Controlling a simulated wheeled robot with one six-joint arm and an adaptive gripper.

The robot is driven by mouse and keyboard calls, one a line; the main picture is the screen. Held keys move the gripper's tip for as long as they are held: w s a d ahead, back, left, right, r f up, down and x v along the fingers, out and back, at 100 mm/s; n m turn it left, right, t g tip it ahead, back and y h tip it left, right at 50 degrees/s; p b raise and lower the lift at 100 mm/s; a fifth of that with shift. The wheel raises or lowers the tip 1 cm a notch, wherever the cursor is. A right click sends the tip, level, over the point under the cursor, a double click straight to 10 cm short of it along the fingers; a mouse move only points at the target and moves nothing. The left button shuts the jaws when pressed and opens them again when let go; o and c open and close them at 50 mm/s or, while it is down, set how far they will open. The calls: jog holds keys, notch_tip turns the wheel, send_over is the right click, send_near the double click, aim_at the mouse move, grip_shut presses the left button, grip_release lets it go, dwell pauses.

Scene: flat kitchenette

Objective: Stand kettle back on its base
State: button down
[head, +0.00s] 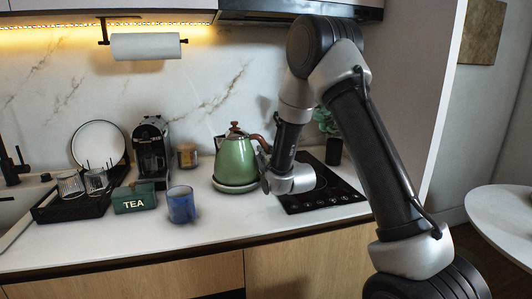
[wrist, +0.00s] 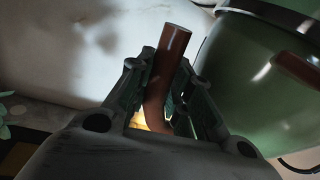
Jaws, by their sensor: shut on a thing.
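A green kettle (head: 235,158) with a reddish-brown lid knob and handle stands upright in the head view, at the middle of the counter. In the wrist view my gripper (wrist: 163,95) is shut on the brown kettle handle (wrist: 172,50), with the green kettle body (wrist: 258,85) close on the right. In the head view my gripper (head: 266,172) is at the kettle's right side, its fingers partly hidden.
A black cooktop (head: 325,193) lies right of the kettle, under my arm. A blue mug (head: 181,205), a green TEA box (head: 134,198), a coffee machine (head: 150,150), a jar (head: 187,156) and a dish rack (head: 80,200) stand to the left. The front counter is clear.

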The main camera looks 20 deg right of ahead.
jog(key=shift+f, duration=0.1)
jog(key=c, duration=1.6)
grip_release()
jog(key=shift+o, duration=0.2)
jog(key=shift+f, duration=0.25)
jog(key=s+d, duration=0.1)
jog(key=s, duration=1)
jog(key=shift+d, duration=0.3)
jog(key=shift+r, duration=0.1)
jog(key=s+d+r+m+g+h, duration=0.2)
jog(key=s+d+r+g, duration=0.4)
jog(key=s, duration=0.4)
jog(key=s+d+r+g, duration=0.1)
jog(key=s+g, duration=0.2)
jog(key=s, duration=1)
jog(key=s+d+r+m+g, duration=0.1)
jog(key=s+g, duration=0.3)
jog(key=s, duration=0.8)
jog(key=shift+s+d+r+m+g+h, duration=0.3)
jog(key=shift+s+d+r, duration=0.1)
jog(key=shift+d, duration=0.1)
